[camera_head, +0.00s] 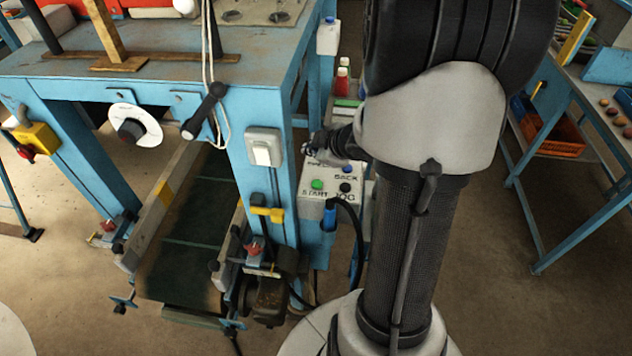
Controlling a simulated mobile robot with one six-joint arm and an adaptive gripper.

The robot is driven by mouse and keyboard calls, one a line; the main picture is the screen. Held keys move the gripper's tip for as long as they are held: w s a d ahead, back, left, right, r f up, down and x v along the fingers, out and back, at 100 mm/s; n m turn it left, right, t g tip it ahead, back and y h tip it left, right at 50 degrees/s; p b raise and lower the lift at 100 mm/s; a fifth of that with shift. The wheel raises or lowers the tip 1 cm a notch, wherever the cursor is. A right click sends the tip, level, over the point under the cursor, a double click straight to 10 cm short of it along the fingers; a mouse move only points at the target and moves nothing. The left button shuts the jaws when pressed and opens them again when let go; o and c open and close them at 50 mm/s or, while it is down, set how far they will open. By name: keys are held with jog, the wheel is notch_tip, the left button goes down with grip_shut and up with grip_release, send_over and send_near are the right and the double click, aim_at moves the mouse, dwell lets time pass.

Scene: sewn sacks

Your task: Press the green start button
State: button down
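The green start button (317,184) is on a pale control box (312,205), above the printed word START. A blue button (347,170) and a black button (345,187) sit to its right, by the words BACK and JOG. My gripper (313,145) is small and dark in the picture, over the far edge of the box. It appears above the green button in the picture and apart from it. It hides part of the box top. I cannot tell whether its fingers are open or shut.
A blue machine frame (262,192) with a white switch (264,147) stands left of the box. A dark conveyor belt (190,245) slopes below. Cables hang by the box front. A blue table (590,130) stands right, with free floor (490,270) before it.

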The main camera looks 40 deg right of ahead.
aim_at(314, 185)
jog(key=shift+f+b, duration=4.2)
jog(key=shift+f, duration=0.15)
jog(key=shift+f, duration=0.45)
